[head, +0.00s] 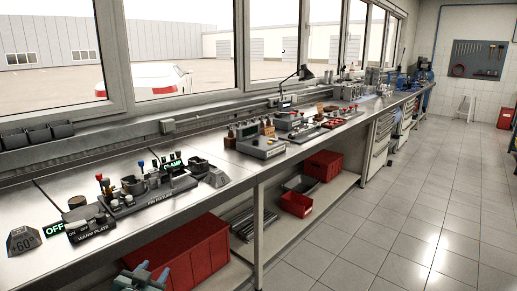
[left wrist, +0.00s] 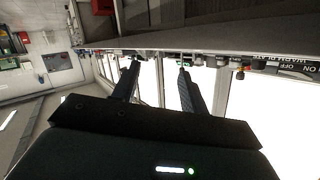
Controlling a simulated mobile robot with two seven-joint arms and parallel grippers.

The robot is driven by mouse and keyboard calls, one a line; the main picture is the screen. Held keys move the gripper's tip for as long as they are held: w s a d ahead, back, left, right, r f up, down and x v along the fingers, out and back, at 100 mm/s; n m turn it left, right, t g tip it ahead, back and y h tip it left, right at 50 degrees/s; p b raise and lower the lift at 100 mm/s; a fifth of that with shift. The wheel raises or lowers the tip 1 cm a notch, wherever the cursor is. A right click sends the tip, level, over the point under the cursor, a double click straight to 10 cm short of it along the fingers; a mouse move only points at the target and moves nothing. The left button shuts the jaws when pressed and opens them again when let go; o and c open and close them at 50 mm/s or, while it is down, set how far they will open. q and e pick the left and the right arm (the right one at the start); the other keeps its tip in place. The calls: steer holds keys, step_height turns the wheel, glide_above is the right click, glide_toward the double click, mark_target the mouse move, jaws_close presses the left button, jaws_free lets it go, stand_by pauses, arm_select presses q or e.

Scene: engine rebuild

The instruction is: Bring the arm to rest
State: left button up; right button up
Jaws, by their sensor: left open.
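In the left wrist view, my left gripper (left wrist: 158,66) has its two dark fingers spread apart, with nothing between them. The wrist view is turned over, with the bench and its fixtures along the top. The gripper is apart from the bench and touches nothing that I can see. In the head view I cannot make out its fingers clearly. My right gripper is in neither view.
A long steel workbench (head: 236,168) runs along the windows, with a warm plate (head: 90,230) and several fixtures on it. A large red bin (head: 185,262) and a smaller red bin (head: 296,204) sit underneath. The tiled floor (head: 400,235) at right is clear.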

arm_select(q)
steer(key=s+d+f+g+h, duration=0.1)
steer(key=s+d+f, duration=0.2)
steer(key=s, duration=0.6)
steer(key=s+d+f+g+h, duration=0.1)
steer(key=s+d+f, duration=0.3)
steer(key=s, duration=0.6)
steer(key=s+d+f+g, duration=0.2)
steer(key=s+d+f, duration=0.2)
steer(key=s, duration=0.6)
steer(key=shift+s+d+f+n+h, duration=0.15)
steer(key=shift+d+f+n+h, duration=0.2)
steer(key=shift+d, duration=0.6)
